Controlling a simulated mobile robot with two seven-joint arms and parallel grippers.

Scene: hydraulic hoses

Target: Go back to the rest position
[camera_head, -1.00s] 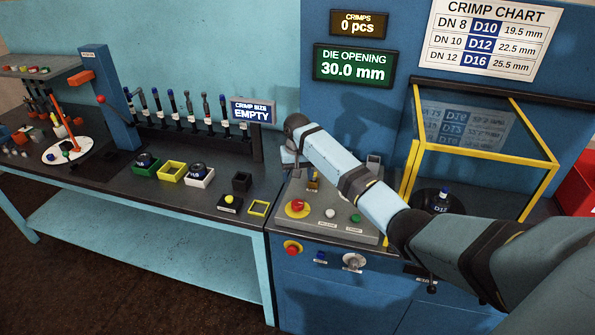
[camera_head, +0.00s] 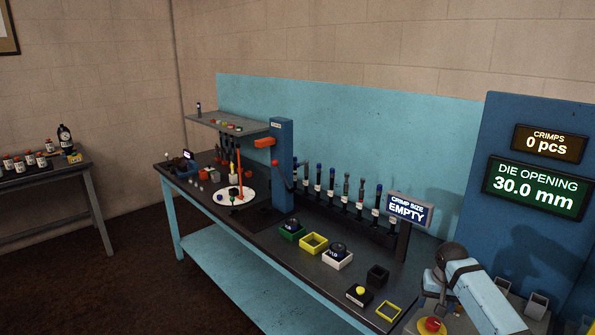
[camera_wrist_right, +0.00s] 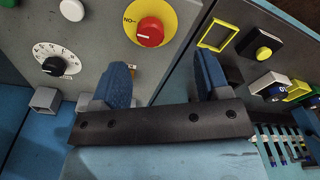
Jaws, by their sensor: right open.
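My right arm (camera_head: 480,295) comes in at the lower right corner of the head view, over the crimp machine's control panel. In the right wrist view my right gripper (camera_wrist_right: 163,82) has its two blue fingers apart with nothing between them. The red button on its yellow disc (camera_wrist_right: 150,32) is just beyond the fingers, and it also shows in the head view (camera_head: 431,325). I cannot tell the exact height of the fingers above the panel. My left gripper is not in view.
The dark workbench (camera_head: 262,232) holds a green box (camera_head: 292,234), a yellow box (camera_head: 313,243), a white box (camera_head: 338,261) and a rack of upright tools. The sign (camera_head: 408,211) reads EMPTY. Another table (camera_head: 40,175) with bottles stands at the left. The floor between is clear.

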